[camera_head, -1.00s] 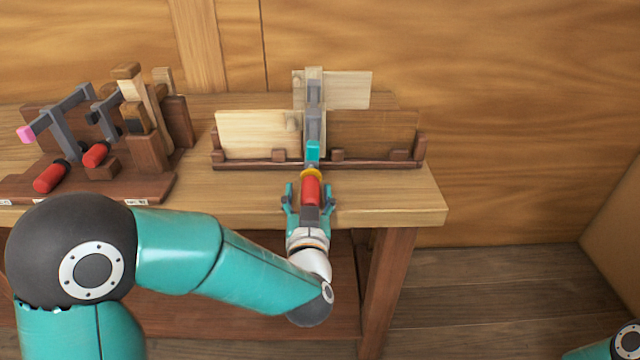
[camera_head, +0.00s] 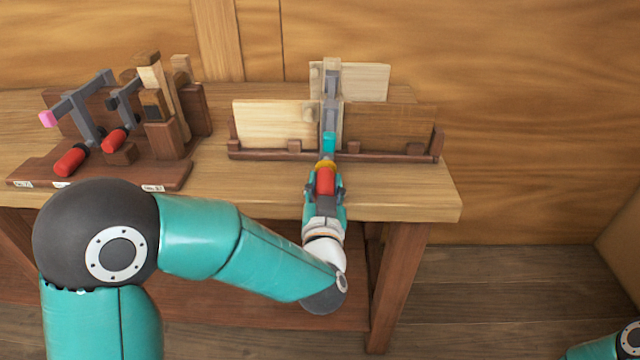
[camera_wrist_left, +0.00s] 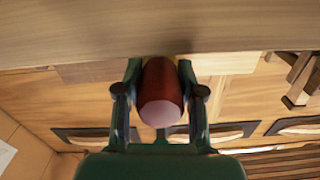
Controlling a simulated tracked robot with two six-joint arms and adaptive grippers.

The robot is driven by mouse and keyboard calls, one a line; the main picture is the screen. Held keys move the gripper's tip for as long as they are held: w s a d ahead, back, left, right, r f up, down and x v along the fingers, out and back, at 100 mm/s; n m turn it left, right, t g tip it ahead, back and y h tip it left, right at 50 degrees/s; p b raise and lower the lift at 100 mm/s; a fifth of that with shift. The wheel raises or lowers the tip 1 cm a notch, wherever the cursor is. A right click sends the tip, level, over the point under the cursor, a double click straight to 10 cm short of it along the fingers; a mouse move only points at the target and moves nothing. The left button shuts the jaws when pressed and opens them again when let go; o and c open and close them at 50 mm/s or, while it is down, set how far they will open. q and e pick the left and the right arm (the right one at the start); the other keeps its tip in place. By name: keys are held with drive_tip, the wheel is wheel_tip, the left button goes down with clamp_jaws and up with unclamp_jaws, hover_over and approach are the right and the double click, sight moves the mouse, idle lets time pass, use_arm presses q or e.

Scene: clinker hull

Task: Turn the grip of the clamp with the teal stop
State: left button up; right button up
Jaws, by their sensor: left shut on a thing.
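The clamp with the teal stop (camera_head: 329,143) is set across the upright boards on the bench. Its grey bar (camera_head: 332,90) runs up over the boards. Its red grip (camera_head: 325,181) points toward me, with a yellow ring (camera_head: 326,164) at its far end. My left gripper (camera_head: 325,190) is shut on the red grip. In the left wrist view the red grip (camera_wrist_left: 161,90) sits between the two fingers of my left gripper (camera_wrist_left: 160,95). The grip's far end is hidden there. My right gripper is out of view.
At the left, a dark wooden rack (camera_head: 110,175) holds a clamp with a pink stop (camera_head: 47,118), another red-gripped clamp (camera_head: 114,140) and wooden tools (camera_head: 160,100). Light boards (camera_head: 275,126) and a dark board (camera_head: 390,128) stand in a low holder. The bench's right front (camera_head: 410,185) is clear.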

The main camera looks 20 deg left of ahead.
use_arm(q)
drive_tip(key=shift+m+y+p, duration=0.3)
drive_tip(key=shift+m+p, duration=0.35)
drive_tip(key=shift+m, duration=1.95)
drive_tip(key=shift+d, duration=0.1)
drive_tip(key=o, duration=1.1)
drive_tip(key=shift+o, duration=0.2)
drive_tip(key=v, duration=1.2)
